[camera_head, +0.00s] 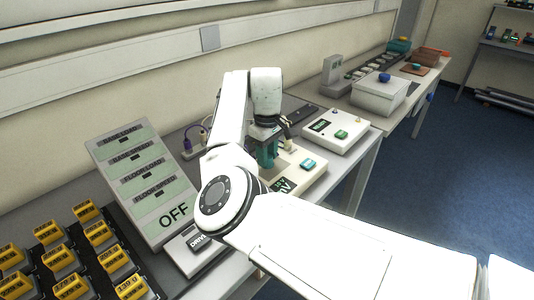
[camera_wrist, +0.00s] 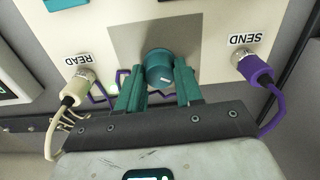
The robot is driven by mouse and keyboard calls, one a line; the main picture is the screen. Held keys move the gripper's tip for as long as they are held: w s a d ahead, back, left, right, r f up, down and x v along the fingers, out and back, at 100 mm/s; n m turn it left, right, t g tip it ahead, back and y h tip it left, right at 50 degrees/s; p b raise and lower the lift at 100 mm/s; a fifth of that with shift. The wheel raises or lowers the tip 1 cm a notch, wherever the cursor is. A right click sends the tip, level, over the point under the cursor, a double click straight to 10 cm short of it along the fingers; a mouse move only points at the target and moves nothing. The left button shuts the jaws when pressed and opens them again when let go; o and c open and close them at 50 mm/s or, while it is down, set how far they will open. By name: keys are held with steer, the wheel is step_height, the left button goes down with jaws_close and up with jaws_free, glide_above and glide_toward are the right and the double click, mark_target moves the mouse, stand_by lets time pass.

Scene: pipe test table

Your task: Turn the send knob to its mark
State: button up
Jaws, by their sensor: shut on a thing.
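The knob (camera_wrist: 160,72) is round and teal with a short white line on its face. In the wrist view it sits on a grey patch of the cream box (camera_wrist: 215,20), between sockets labelled READ and SEND. My gripper (camera_wrist: 158,80) has teal fingers shut on the knob, one on each side. The head view shows my gripper (camera_head: 267,155) pointing down over the cream box (camera_head: 312,180); the knob is hidden there. I cannot make out a target mark around the knob.
A purple-cabled plug (camera_wrist: 251,70) is in the SEND socket and a cream-cabled plug (camera_wrist: 76,86) in the READ socket, close to my fingers. A panel reading OFF (camera_head: 145,185) stands left. Yellow weights (camera_head: 85,212) fill a rack at front left.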

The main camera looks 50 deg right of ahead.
steer(key=shift+r, duration=0.1)
steer(key=shift+r+m+p, duration=0.1)
steer(key=shift+m+p, duration=0.9)
steer(key=shift+p, duration=0.05)
steer(key=m+p, duration=0.2)
steer(key=m, duration=0.1)
steer(key=shift+m, duration=0.3)
steer(key=m+p, duration=0.3)
steer(key=m, duration=0.2)
steer(key=shift+m, duration=0.4)
steer(key=o, duration=1)
steer(key=shift+f, duration=0.2)
steer(key=shift+o, duration=0.2)
steer(key=shift+r, duration=0.1)
